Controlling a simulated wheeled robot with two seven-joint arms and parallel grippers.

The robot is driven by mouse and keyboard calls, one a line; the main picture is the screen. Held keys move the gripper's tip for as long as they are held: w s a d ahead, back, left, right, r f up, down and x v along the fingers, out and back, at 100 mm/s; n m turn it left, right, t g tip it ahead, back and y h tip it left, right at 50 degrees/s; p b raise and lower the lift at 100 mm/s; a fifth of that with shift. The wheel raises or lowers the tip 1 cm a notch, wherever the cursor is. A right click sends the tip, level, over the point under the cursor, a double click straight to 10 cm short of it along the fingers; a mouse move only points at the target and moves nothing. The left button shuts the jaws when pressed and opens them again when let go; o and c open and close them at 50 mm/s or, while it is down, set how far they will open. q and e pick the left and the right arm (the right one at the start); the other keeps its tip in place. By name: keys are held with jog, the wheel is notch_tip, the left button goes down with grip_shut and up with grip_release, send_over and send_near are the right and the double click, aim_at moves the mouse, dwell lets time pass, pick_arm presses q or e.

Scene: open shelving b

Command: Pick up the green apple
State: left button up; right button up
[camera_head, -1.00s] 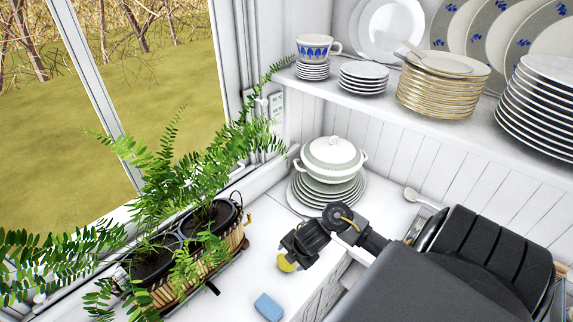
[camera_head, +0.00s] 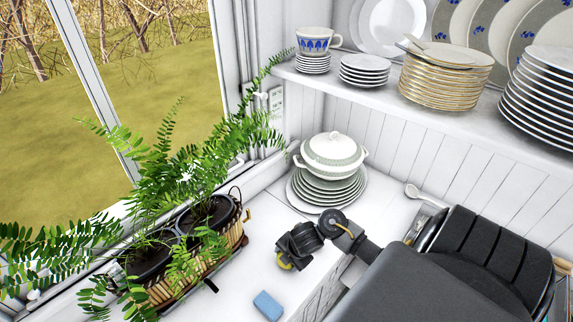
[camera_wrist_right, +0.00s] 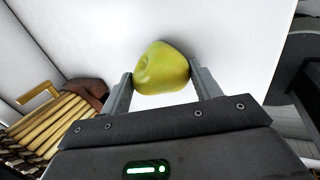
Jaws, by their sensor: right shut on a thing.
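The green apple (camera_wrist_right: 162,70) is yellow-green and sits between the two fingers of my right gripper (camera_wrist_right: 163,88) in the right wrist view. The fingers are shut on it from both sides. In the head view my right gripper (camera_head: 290,258) is over the white counter (camera_head: 262,232), and only a small yellow-green edge of the apple (camera_head: 284,265) shows below it. I cannot tell whether the apple touches the counter. My left gripper is not in view.
A blue sponge-like block (camera_head: 268,305) lies on the counter near the gripper. A fern planter (camera_head: 205,262) stands to the left by the window. A white tureen (camera_head: 331,152) on stacked plates stands behind. A shelf (camera_head: 400,95) with crockery is at the upper right.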

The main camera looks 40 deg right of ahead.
jog(key=shift+r, duration=0.45)
notch_tip(320, 180, up, 2)
jog(key=shift+w+r+p, duration=0.1)
jog(key=shift+r+p, duration=0.05)
jog(key=shift+p, duration=0.7)
jog(key=s+a+r+p, duration=0.4)
jog(key=s+r, duration=0.5)
jog(key=s, duration=0.3)
jog(key=shift+s+a+r, duration=0.3)
jog(key=shift+a+r, duration=0.05)
jog(key=shift+a, duration=0.55)
jog(key=shift+s, duration=0.15)
jog(key=shift+s, duration=0.1)
